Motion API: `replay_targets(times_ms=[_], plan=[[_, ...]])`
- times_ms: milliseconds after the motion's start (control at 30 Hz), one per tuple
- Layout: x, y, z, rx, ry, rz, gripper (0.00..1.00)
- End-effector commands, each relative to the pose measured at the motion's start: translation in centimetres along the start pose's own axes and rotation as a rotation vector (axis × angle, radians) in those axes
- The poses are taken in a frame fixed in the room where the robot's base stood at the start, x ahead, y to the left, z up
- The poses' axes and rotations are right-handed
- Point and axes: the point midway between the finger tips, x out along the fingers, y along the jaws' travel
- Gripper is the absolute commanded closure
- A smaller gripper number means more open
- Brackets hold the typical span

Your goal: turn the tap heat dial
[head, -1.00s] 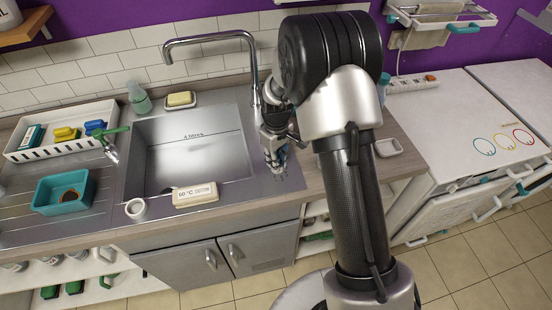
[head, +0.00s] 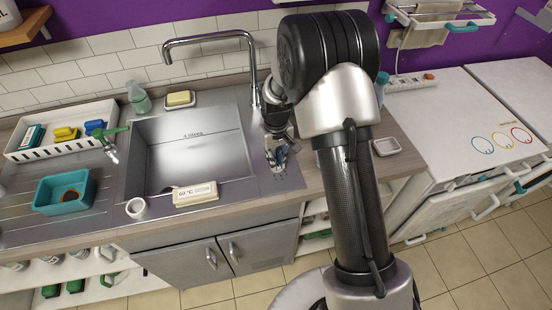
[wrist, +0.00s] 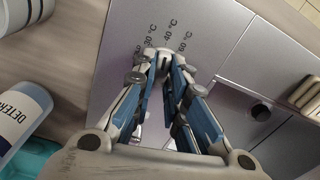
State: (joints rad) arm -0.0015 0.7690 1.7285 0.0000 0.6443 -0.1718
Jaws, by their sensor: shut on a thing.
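The tap heat dial (wrist: 151,53) shows only as a small pale part at my fingertips in the wrist view; most of it is hidden. The printed marks 30 °C, 40 °C and 60 °C fan around it on the grey metal plate (wrist: 120,50). My gripper (wrist: 164,68), with blue finger pads, is shut on the dial. In the head view my gripper (head: 277,157) points down at the plate right of the sink, and the dial is hidden there. I cannot tell which mark the dial points to.
The tap (head: 210,37) rises behind my gripper. A detergent bottle (wrist: 24,112) shows in the wrist view.

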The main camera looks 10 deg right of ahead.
Motion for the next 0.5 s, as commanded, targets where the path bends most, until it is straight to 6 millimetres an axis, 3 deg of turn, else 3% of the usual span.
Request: replay_targets(times_ms=[133, 167, 433, 500], plan=[[-0.03, 0.01, -0.04, -0.001, 0.001, 0.0, 1.0], [-0.04, 0.01, -0.04, -0.001, 0.001, 0.0, 0.85], [-0.02, 0.0, -0.02, -0.001, 0.001, 0.0, 0.67], [-0.02, 0.0, -0.02, -0.001, 0.0, 0.0, 0.67]])
